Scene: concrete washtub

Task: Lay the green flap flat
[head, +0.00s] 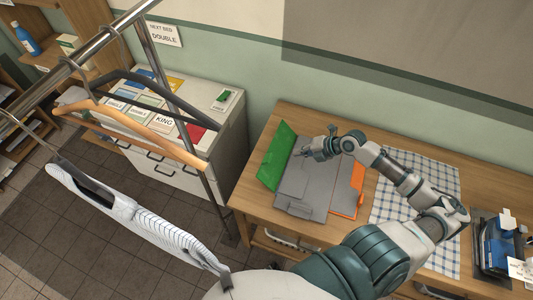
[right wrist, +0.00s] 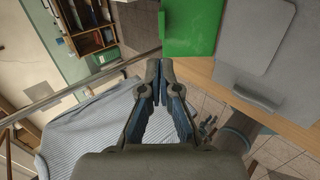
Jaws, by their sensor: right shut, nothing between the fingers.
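The green flap (head: 277,156) is at the left edge of the grey folding board (head: 308,190) on the wooden table. It appears tilted up rather than flat. My right gripper (head: 307,150) is above the upper part of the board, just right of the green flap. In the right wrist view its fingertips (right wrist: 160,76) are together and empty. The green flap (right wrist: 192,28) shows there just beyond and right of the tips; I cannot tell whether they touch. An orange flap (head: 357,178) shows along the board's right side. My left gripper is out of view.
A checked cloth (head: 400,205) lies right of the board, partly under my right arm. A metal rail with hangers (head: 150,128) and a striped white garment (head: 140,218) stands left. A cabinet with labelled cards (head: 225,130) stands behind the rail.

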